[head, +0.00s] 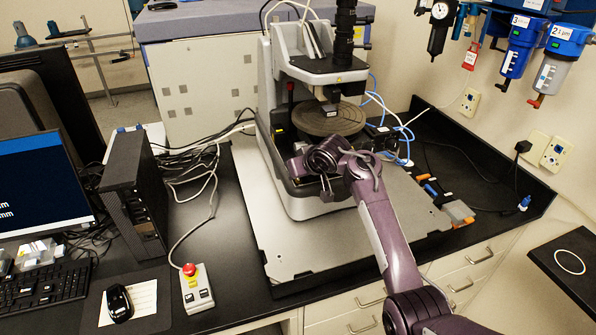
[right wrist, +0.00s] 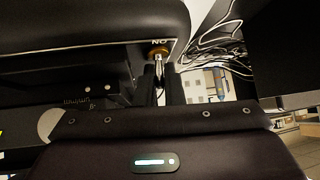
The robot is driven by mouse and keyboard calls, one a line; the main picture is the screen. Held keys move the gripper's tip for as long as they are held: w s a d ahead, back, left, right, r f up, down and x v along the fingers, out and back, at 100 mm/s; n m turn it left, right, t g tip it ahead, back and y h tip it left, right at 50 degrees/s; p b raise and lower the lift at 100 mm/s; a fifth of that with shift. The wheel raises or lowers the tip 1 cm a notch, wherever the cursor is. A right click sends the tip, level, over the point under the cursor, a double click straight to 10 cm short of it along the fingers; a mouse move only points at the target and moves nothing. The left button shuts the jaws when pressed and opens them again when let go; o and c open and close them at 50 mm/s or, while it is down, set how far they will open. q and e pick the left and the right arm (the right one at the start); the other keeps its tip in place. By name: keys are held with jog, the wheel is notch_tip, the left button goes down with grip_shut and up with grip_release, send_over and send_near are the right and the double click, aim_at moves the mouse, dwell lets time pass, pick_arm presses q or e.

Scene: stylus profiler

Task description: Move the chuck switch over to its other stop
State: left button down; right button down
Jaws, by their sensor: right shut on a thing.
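The chuck switch (right wrist: 159,64) shows in the right wrist view as a small metal toggle lever with a brass-coloured collar, beneath the dark edge of the profiler. Letters that look like an upside-down "ON" stand beside it. My right gripper (right wrist: 162,86) is shut on the lever; its dark fingertips hide the lever's end. In the head view, my right gripper (head: 298,168) is at the left front of the stylus profiler (head: 305,206), below the round chuck (head: 330,119). The switch cannot be made out there. My left gripper is not in view.
The computer tower (head: 133,200) and loose cables (head: 190,165) are left of the profiler. A control box with a red button (head: 193,285) lies on the black bench in front of them. Filter units (head: 528,48) hang on the wall at right.

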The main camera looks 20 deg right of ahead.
jog(key=shift+g, duration=0.3)
jog(key=c, duration=1.6)
grip_release()
jog(key=shift+w, duration=0.1)
jog(key=shift+o, duration=0.2)
jog(key=v, duration=0.7)
jog(key=shift+a+b, duration=0.1)
jog(key=shift+b, duration=0.25)
jog(key=shift+s+r, duration=0.25)
